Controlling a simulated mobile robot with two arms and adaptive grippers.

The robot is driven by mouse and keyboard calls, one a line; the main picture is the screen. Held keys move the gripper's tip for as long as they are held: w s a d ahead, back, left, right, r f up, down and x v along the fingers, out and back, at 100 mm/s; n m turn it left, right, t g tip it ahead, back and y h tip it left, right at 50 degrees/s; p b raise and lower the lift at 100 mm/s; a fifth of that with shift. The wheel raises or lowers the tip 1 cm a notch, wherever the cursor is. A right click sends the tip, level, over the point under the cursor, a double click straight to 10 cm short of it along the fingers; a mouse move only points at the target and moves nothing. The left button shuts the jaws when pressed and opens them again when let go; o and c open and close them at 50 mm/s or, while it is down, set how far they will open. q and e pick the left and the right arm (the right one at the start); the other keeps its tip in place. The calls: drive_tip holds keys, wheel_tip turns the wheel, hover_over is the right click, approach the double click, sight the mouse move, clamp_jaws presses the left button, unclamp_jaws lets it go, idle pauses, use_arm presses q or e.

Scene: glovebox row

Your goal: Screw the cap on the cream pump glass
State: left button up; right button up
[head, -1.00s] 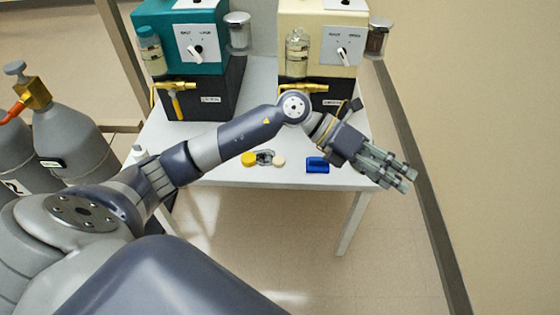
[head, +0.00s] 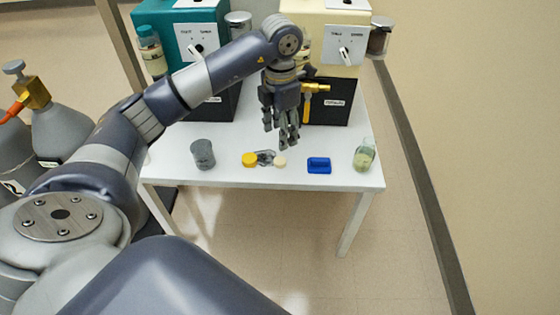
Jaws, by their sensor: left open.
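The cream pump (head: 322,30) stands at the back right of the table on a black base. Its glass is mostly hidden behind my left arm. A small pale cream cap (head: 280,162) lies near the table's front edge, with a yellow cap (head: 249,160) to its left. A small greyish item between them is too small to identify. My left gripper (head: 289,143) points down, open and empty, just behind and above the pale cap, apart from it. My right gripper is not in view.
A teal pump (head: 170,40) with a teal-capped glass stands back left. A grey canister (head: 203,154), a blue block (head: 319,165) and a glass jar (head: 364,156) with pale contents stand along the front edge. Gas cylinders (head: 62,125) stand left of the table.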

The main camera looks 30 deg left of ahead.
use_arm(q)
drive_tip(key=b, duration=0.1)
hover_over(280, 160)
drive_tip(key=shift+s+d+f, duration=0.15)
drive_tip(key=shift+f, duration=1.25)
drive_tip(key=shift+s+d+f, duration=0.15)
drive_tip(key=shift+f, duration=1.25)
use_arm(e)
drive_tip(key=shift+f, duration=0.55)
use_arm(q)
drive_tip(key=shift+f, duration=0.2)
drive_tip(key=f, duration=0.1)
drive_tip(key=f+b, duration=0.1)
drive_tip(key=f, duration=0.2)
drive_tip(key=shift+w+a+f+b, duration=0.25)
drive_tip(key=shift+b, duration=0.05)
drive_tip(key=shift+f, duration=0.2)
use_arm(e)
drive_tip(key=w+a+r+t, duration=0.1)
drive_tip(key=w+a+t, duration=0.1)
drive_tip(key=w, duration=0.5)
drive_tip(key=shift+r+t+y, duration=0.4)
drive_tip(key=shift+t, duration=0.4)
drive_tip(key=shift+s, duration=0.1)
use_arm(q)
drive_tip(key=c, duration=0.8)
